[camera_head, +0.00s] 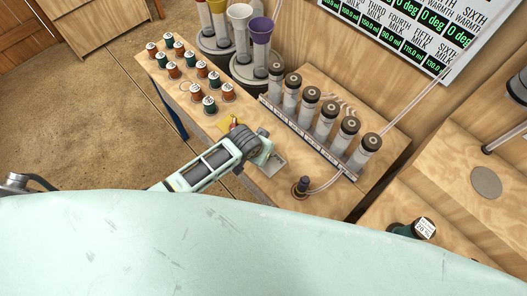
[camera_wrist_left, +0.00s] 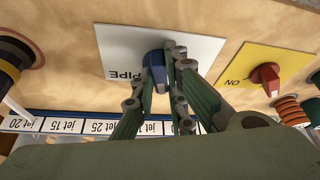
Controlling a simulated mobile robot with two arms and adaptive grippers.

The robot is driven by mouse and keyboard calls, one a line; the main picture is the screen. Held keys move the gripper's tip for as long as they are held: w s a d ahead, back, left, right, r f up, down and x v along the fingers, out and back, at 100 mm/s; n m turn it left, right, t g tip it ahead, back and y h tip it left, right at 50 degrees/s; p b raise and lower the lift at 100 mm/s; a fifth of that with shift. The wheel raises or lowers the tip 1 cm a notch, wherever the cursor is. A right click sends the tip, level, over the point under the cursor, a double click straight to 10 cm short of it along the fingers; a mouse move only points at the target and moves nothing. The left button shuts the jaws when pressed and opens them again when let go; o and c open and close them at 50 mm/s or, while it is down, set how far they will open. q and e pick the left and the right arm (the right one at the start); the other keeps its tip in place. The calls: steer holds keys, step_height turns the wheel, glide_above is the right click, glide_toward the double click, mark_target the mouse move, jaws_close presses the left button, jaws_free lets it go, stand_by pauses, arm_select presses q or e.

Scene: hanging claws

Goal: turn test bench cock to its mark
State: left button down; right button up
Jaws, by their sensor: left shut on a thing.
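The cock is a blue knob (camera_wrist_left: 154,72) on a white plate (camera_wrist_left: 118,48) printed PIPE, which reads upside down in the left wrist view. My left gripper (camera_wrist_left: 166,68) is shut on the knob, its fingers partly covering it and part of the plate. In the head view my left gripper (camera_head: 262,152) is over the bench beside the white plate (camera_head: 276,167), and it hides the knob there. No separate mark beyond the printed word is clear. My right gripper is not in view.
A red knob (camera_wrist_left: 266,76) on a yellow plate marked ON stands beside the white plate. A row of capped cylinders (camera_head: 328,112) is behind the gripper. Several small spools (camera_head: 208,104) stand at the bench's left end. A dark fitting (camera_head: 301,187) with a hose is at right.

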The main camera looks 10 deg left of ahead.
arm_select(q)
steer(key=shift+s+d+f, duration=0.15)
steer(key=shift+s+f, duration=0.15)
steer(key=shift+s, duration=0.05)
steer(key=shift+s+d+n, duration=0.1)
steer(key=shift+d+n, duration=0.1)
steer(key=shift+n, duration=0.4)
steer(key=n+y, duration=0.2)
steer(key=n, duration=0.2)
steer(key=shift+d, duration=0.1)
steer(key=c, duration=1.9)
jaws_free()
steer(key=o, duration=0.5)
steer(key=shift+w+a+r, duration=0.1)
steer(key=shift+w+a, duration=0.1)
steer(key=shift+w, duration=0.15)
steer(key=shift+c, duration=0.2)
steer(key=shift+r, duration=0.15)
steer(key=shift+r, duration=0.15)
steer(key=shift+v, duration=2.85)
